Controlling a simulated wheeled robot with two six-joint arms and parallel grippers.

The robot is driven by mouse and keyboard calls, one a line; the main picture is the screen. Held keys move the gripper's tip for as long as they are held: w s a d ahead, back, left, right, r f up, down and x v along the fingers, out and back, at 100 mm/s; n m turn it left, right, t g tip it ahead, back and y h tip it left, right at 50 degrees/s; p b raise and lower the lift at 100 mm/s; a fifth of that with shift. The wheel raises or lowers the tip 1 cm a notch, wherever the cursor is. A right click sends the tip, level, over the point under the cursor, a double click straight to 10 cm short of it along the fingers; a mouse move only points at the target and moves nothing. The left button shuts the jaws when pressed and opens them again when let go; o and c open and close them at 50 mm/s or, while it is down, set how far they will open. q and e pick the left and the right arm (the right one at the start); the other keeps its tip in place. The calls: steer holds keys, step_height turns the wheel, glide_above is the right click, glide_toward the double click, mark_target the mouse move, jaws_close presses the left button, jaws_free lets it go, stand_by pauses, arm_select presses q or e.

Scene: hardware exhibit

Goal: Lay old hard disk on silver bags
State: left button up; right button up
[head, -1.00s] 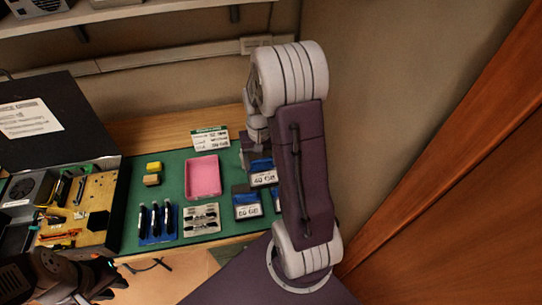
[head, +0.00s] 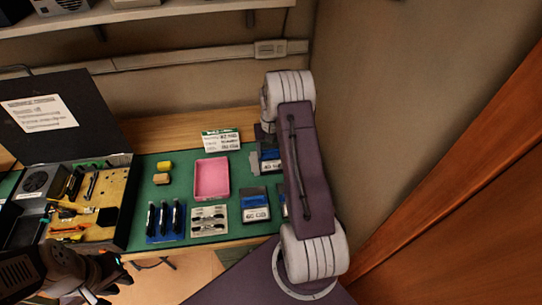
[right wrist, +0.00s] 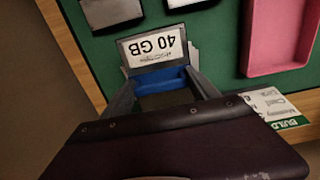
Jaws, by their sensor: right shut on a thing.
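My right gripper (right wrist: 160,85) is shut on a hard disk (right wrist: 153,48) with a white "40 GB" label and a blue strip, its fingers on either side. In the head view the held disk (head: 270,162) is at the right of the green mat, partly hidden by my right arm. Another labelled disk (head: 255,207) lies in front of it, and a third behind my arm is mostly hidden. I cannot clearly identify the silver bags; a pale grey sheet (head: 209,231) with dark and silvery sticks lies on the mat. My left gripper (head: 115,276) is low at the left, its opening unclear.
A pink tray (head: 211,179) is mid-mat, with a text card (head: 221,141) behind it. Yellow and brown blocks (head: 162,172) lie to its left, above a blue pad (head: 165,237) with black sticks. An open computer case (head: 123,205) fills the left. A wall stands right.

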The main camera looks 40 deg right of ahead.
mark_target(271, 155)
steer(key=shift+w+d, duration=0.1)
steer(key=shift+d, duration=0.05)
steer(key=shift+f+p, duration=0.3)
steer(key=shift+f, duration=1.75)
steer(key=shift+f, duration=0.1)
steer(key=o, duration=1)
